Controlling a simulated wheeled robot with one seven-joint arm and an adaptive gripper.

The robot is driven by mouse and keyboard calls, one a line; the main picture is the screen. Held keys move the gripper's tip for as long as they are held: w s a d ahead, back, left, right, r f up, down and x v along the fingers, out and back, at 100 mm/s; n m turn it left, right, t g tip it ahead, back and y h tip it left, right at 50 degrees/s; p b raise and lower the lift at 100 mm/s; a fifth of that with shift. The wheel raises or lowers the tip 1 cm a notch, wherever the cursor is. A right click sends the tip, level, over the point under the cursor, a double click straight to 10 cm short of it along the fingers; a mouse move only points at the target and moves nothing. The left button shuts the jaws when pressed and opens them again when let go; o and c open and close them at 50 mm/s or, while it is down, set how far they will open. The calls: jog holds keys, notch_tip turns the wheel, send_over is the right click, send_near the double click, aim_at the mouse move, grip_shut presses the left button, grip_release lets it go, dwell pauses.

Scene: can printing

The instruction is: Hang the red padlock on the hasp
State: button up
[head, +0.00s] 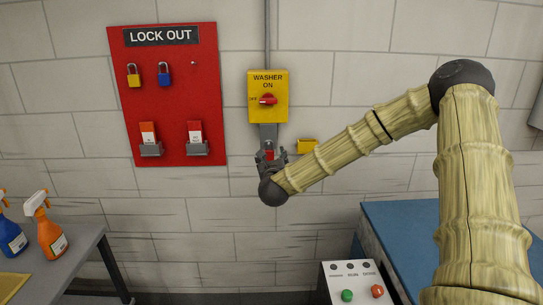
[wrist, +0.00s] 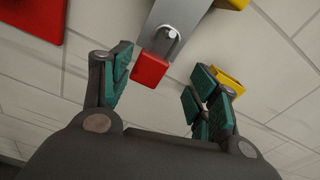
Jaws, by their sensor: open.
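The red padlock (head: 269,150) hangs low on the grey hasp (head: 268,131) under the yellow washer switch box (head: 267,90). In the wrist view the red padlock body (wrist: 150,70) is at the lower end of the grey hasp plate (wrist: 178,18). Its shackle (wrist: 171,38) shows at a hole in the plate; whether it is fully closed I cannot tell. My gripper (head: 271,159) is just below the padlock. In the wrist view my gripper (wrist: 162,88) is open, its green-padded fingers apart on either side below the padlock, with nothing between them.
A red lockout board (head: 175,110) on the left holds a yellow padlock (head: 133,75), a blue padlock (head: 164,74) and tags. A small yellow box (head: 307,146) sits on the wall right of my gripper. A table with spray bottles (head: 52,238) is lower left; a control box (head: 350,283) is below.

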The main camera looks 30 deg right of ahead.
jog(key=v, duration=0.8)
jog(key=shift+s, duration=0.15)
jog(key=shift+a, duration=0.15)
jog(key=s+a+f+n+g+y, duration=0.2)
jog(key=s+a+f+n+y, duration=0.15)
jog(key=a+f+n, duration=0.5)
jog(key=s+a+f+n+g+y, duration=0.15)
jog(key=s+a+f+n, duration=0.35)
jog(key=f, duration=0.7)
jog(key=s+a+f+n+g+y, duration=0.25)
jog(key=s+a+f+n, duration=0.2)
jog(key=f+n, duration=0.55)
jog(key=s+a+f+n+g, duration=0.2)
jog(key=s+f+n, duration=0.3)
jog(key=s, duration=0.5)
jog(key=s+a+f+n+g+y, duration=0.1)
jog(key=s+f+n+g, duration=0.3)
jog(key=s, duration=0.6)
jog(key=s+a+f+n+g, duration=0.2)
jog(key=s+f+n, duration=0.5)
jog(key=s, duration=0.4)
jog(key=shift+a+f+g+y, duration=0.35)
jog(key=shift+a+f+g, duration=0.1)
jog(key=shift+f, duration=0.25)
